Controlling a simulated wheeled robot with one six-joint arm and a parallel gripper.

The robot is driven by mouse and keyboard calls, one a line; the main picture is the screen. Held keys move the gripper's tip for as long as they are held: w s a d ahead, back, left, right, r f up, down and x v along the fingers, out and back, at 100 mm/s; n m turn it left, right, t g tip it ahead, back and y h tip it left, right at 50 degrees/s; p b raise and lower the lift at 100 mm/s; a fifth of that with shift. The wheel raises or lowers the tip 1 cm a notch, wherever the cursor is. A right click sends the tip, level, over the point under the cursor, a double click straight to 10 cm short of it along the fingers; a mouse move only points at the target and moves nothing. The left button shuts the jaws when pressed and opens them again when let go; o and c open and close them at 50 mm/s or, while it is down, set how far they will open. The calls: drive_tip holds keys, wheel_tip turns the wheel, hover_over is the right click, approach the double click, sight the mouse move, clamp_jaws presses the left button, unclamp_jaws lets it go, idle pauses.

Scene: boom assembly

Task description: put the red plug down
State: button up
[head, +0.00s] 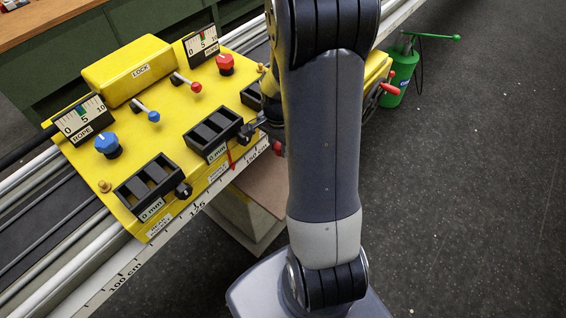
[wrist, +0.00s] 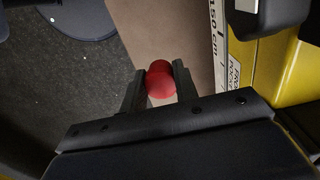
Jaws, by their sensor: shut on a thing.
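The red plug (wrist: 160,82) is a rounded red piece between the two fingertips of my gripper (wrist: 159,74) in the wrist view. The fingers are shut on it, one on each side. A tan board (wrist: 170,30) lies beyond the plug in that view. I cannot tell whether the plug touches the board or is above it. In the head view my arm hides most of my gripper. A small patch of red (head: 278,149) shows at the arm's left edge, probably the plug.
A yellow control box (head: 150,110) with levers, dials and counters sits on a rail with a cm scale (head: 125,275) at left. The tan board (head: 262,190) is below the rail.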

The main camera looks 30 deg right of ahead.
sight(279, 156)
wheel_tip(279, 156, down, 16)
drive_tip(key=shift+f+p, duration=0.15)
drive_tip(key=shift+p, duration=0.55)
drive_tip(key=shift+f, duration=0.2)
drive_tip(key=o, duration=0.9)
drive_tip(key=shift+r, duration=0.1)
drive_tip(key=shift+o, duration=0.2)
drive_tip(key=shift+r, duration=0.1)
wheel_tip(279, 156, up, 12)
drive_tip(key=shift+r+b, duration=0.1)
drive_tip(key=shift+b, duration=0.6)
